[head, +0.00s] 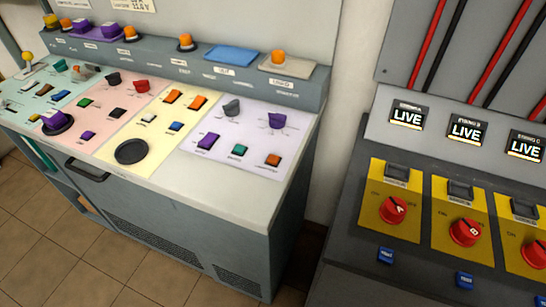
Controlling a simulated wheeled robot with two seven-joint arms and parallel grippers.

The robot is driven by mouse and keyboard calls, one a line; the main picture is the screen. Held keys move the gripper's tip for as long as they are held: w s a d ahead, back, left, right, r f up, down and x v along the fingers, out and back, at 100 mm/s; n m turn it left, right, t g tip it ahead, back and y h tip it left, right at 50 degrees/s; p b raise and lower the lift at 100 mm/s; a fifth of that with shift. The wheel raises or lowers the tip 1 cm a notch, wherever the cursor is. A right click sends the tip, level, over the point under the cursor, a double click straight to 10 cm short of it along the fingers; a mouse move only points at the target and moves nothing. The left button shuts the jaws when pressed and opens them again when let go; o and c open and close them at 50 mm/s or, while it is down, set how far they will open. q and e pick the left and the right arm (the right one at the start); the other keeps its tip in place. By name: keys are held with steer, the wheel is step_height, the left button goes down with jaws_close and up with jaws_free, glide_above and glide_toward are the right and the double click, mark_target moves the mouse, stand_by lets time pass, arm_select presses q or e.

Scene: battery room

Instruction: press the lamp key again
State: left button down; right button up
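No gripper of mine is in view. Small blue keys sit on the dark right-hand cabinet, one below each yellow plate: a left one (386,256), a middle one (464,281) and a right one (543,298) cut by the picture edge. Their lettering is too small to read, so I cannot tell which key is the lamp key. The sloped console (240,212) on the left also carries many coloured keys and knobs, with unreadable labels. Three displays on the right cabinet read LIVE: left (407,117), middle (466,130) and right (525,145).
Red rotary switches A (393,209) and B (466,232), and a third (535,252), stand out from the yellow plates. A round black pad (131,151) and a dark handle (86,169) are on the console. Between console and cabinet is a narrow gap; tiled floor (60,240) shows lower left.

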steer(key=shift+s, duration=0.1)
jaws_close()
steer(key=shift+d, duration=0.1)
stand_by(1.3)
